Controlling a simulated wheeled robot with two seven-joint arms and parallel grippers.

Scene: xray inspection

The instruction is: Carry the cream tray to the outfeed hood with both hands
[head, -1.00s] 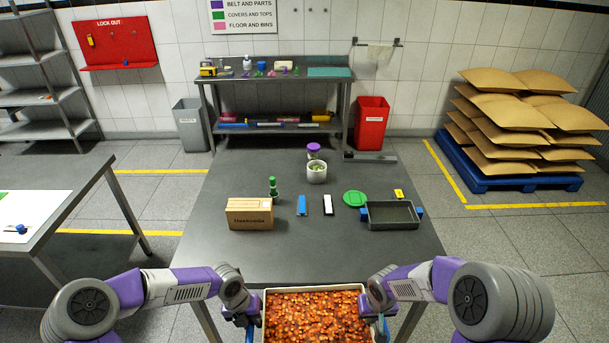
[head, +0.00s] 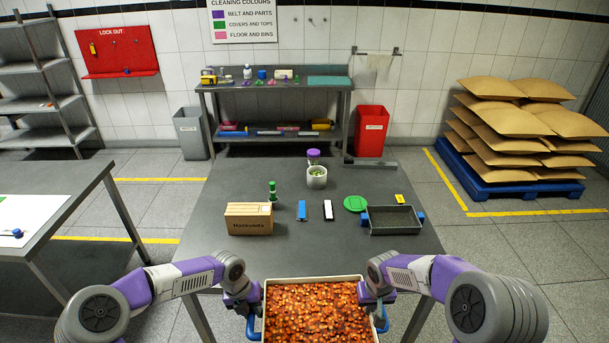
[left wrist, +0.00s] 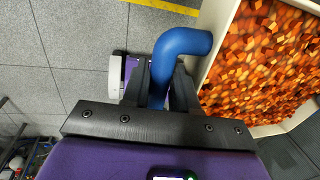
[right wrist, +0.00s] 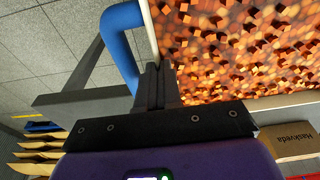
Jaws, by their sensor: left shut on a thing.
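The cream tray (head: 313,279), full of orange and red cubes, is at the bottom centre of the head view, at the near edge of the table. My left gripper (head: 247,303) is shut around its left blue handle (left wrist: 176,52), with a finger on either side of it in the left wrist view. My right gripper (head: 375,294) is at the tray's right side. In the right wrist view its fingers (right wrist: 160,82) look closed together beside the right blue handle (right wrist: 118,42), with no handle seen between them. I do not see an outfeed hood.
The dark table (head: 240,190) ahead holds a cardboard box (head: 249,219), a grey tray (head: 395,220), a white pot (head: 316,178) and a green disc (head: 355,203). A side table (head: 75,195) stands left. Sacks on a blue pallet (head: 500,179) are at right.

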